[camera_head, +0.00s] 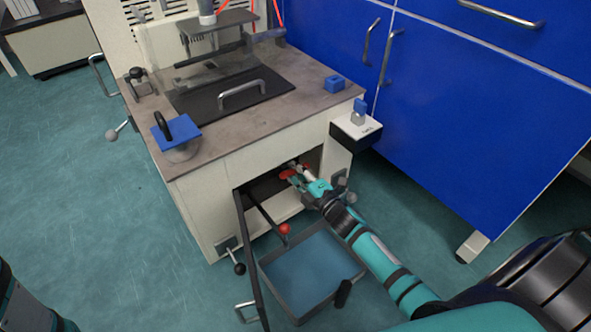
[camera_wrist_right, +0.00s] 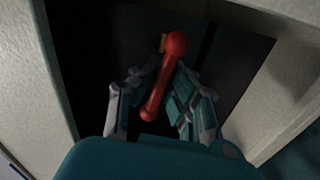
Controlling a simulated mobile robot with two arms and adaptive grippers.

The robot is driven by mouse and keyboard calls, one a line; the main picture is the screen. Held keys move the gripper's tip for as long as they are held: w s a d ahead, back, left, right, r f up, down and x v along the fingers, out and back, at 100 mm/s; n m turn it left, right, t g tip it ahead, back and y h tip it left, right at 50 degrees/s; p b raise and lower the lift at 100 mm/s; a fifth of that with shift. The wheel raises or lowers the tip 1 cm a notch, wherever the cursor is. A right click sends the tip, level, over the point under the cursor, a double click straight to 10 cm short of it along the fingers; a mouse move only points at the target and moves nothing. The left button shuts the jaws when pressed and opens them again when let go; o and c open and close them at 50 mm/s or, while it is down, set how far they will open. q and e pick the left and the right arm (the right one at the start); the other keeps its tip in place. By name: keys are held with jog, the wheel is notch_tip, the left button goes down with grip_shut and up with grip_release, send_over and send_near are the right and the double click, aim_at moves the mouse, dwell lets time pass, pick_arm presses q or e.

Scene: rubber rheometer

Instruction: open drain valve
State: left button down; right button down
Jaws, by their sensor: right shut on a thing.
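The drain valve's red handle (camera_head: 287,175) sits inside the open compartment in the machine's front. In the right wrist view the handle (camera_wrist_right: 164,78) is a red bar with a round knob at its upper end, lying tilted between my fingers. My right gripper (camera_head: 297,174) reaches into the compartment and is shut on the handle. Its fingers stand on both sides of the bar in the wrist view (camera_wrist_right: 158,92). The valve body is mostly hidden by my gripper and the dark interior. My left gripper is out of the frames.
A grey tray (camera_head: 262,277) with a bluish inside stands on the floor below the opening. A black lever with a red ball (camera_head: 285,229) sticks out left of my gripper. An open door (camera_head: 247,250) stands at the compartment's left. Blue cabinets (camera_head: 460,110) stand at right.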

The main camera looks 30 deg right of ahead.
jog(key=shift+f+n, duration=0.1)
jog(key=shift+n, duration=0.7)
jog(key=c, duration=1.4)
grip_release()
jog(key=shift+o, duration=0.2)
jog(key=s+d, duration=0.1)
jog(key=s, duration=1.1)
jog(key=shift+d, duration=0.3)
